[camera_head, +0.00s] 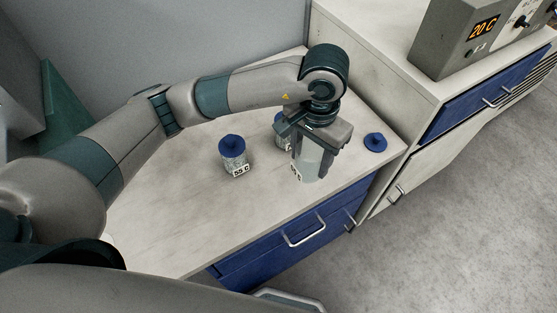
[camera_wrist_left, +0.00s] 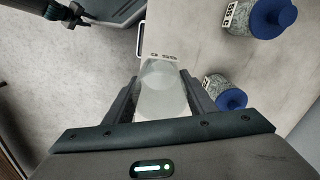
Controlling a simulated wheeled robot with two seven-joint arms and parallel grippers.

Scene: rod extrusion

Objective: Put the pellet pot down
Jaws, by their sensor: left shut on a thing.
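The pellet pot (camera_head: 309,162) is a pale, see-through cylinder with a small label on its side. My left gripper (camera_head: 310,150) points down and is shut on it, with a finger on each side. In the left wrist view the pot (camera_wrist_left: 162,98) shows between the two dark fingers (camera_wrist_left: 160,92), looking empty with no lid on. It is upright over the bench top (camera_head: 180,195), near its front edge; I cannot tell whether its base touches. A loose blue lid (camera_head: 375,142) lies on the bench to the right.
A lidded jar of pellets labelled 55 C (camera_head: 233,155) stands left of the pot. Another blue-lidded jar (camera_head: 281,130) stands behind, partly hidden by my gripper. A taller cabinet (camera_head: 385,75) with a 20 C machine (camera_head: 455,40) bounds the right. The bench's left part is clear.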

